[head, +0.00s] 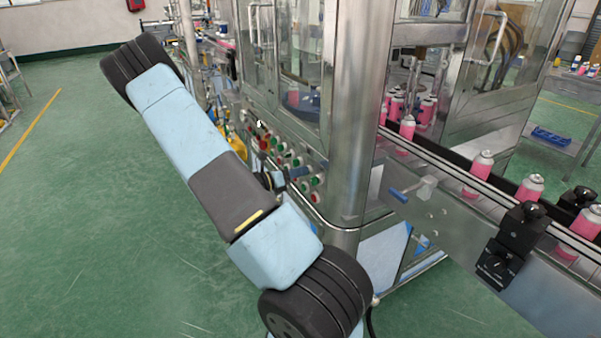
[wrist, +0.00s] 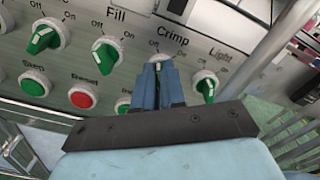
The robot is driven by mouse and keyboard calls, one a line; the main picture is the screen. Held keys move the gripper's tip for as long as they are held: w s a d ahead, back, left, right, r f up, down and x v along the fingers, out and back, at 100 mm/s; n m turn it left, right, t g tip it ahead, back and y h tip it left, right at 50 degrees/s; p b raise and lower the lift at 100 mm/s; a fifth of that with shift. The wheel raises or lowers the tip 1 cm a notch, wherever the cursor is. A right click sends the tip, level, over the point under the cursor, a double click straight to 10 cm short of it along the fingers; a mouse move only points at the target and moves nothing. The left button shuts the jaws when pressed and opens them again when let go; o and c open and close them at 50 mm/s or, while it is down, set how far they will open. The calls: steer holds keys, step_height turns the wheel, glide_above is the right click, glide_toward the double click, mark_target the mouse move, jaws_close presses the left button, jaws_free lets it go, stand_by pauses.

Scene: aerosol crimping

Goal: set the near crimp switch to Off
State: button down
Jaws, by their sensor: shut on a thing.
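The Crimp switch (wrist: 159,58) is on the control panel in the wrist view, under the "Crimp" label with "Off" to its left and "On" to its right. My gripper (wrist: 158,76) is shut on it, with blue fingers on both sides. The fingers hide most of the knob, so I cannot tell which way it points. In the head view my gripper (head: 297,172) reaches the panel from the left, and the switch is hidden there.
Green Fill (wrist: 107,52) and Light (wrist: 206,84) switches flank the Crimp switch. A red Reset button (wrist: 82,97) is lower left. In the head view, a steel post (head: 357,120) and a conveyor with pink cans (head: 480,170) stand to the right of the panel.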

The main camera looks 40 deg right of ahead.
steer(key=c, duration=1.2)
jaws_free()
steer(key=v, duration=1.3)
steer(key=shift+a+f, duration=0.1)
steer(key=shift+a, duration=0.3)
steer(key=s+a+r+m+t+y, duration=0.3)
steer(key=s+a+r+m+y, duration=0.2)
steer(key=r, duration=0.5)
steer(key=s+a+r+m+t+y, duration=0.3)
steer(key=s+a+r+m+y, duration=0.3)
steer(key=s+a+r+m, duration=0.3)
steer(key=s+a+r+m+t+y, duration=0.4)
steer(key=s+a+r+m+y, duration=0.2)
steer(key=r, duration=0.5)
steer(key=shift+s+a+m, duration=0.25)
steer(key=shift+s+m, duration=0.1)
steer(key=shift+s, duration=0.1)
steer(key=shift+s+a+m, duration=0.3)
steer(key=shift+s+m, duration=0.05)
steer(key=shift+s, duration=0.15)
